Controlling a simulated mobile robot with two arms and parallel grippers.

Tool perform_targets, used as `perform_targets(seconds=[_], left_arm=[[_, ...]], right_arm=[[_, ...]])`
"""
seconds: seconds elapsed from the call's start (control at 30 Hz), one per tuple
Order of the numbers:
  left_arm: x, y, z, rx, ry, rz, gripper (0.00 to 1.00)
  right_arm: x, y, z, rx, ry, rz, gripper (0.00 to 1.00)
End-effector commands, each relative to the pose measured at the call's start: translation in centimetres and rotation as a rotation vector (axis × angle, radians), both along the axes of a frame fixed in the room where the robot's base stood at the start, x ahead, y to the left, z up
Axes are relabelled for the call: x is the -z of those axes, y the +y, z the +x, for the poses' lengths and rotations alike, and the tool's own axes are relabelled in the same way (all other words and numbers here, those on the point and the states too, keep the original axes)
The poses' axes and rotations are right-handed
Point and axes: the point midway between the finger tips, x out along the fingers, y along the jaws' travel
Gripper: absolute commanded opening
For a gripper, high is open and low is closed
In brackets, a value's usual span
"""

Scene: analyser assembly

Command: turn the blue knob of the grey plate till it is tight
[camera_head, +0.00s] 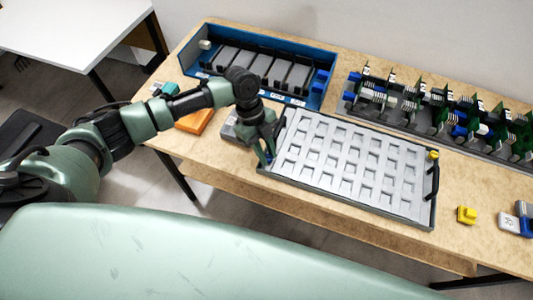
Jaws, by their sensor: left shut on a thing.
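The grey plate (349,157), with rows of square pockets, lies in a dark-rimmed frame at the front middle of the wooden table. A black handle is at its right edge and a yellow knob (433,155) at its right corner. My left gripper (267,153) points down at the plate's left end and is shut there. A small bit of blue shows between its fingers, at the place of the blue knob (269,157); the fingers hide most of it. I cannot tell how far the knob is turned. My right gripper is not in view.
A blue rack (322,92) with grey modules stands behind the plate. A long rack of green boards (440,117) is at the back right. An orange block (195,121) lies left of the gripper. A yellow piece (467,214) and small blocks lie at the right front.

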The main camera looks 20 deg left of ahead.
Motion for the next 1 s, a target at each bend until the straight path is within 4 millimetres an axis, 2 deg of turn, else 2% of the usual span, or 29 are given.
perform_targets(seconds=[0.4,0.43,0.47,0.83,1.0], left_arm=[[-0.1,0.0,0.1,0.009,-0.003,0.0,0.0],[-0.1,0.0,0.1,0.008,-0.004,-0.001,0.25],[-0.1,0.0,0.1,0.008,-0.004,-0.001,0.32],[-0.3,0.1,0.2,0.008,-0.002,0.0,0.32],[-2.4,1.0,0.7,0.008,-0.006,0.0,0.32]], right_arm=[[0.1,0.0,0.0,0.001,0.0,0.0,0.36],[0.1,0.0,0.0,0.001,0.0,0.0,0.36],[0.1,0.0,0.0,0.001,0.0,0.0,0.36],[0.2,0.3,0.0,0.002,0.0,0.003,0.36],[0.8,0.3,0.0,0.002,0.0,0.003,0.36]])
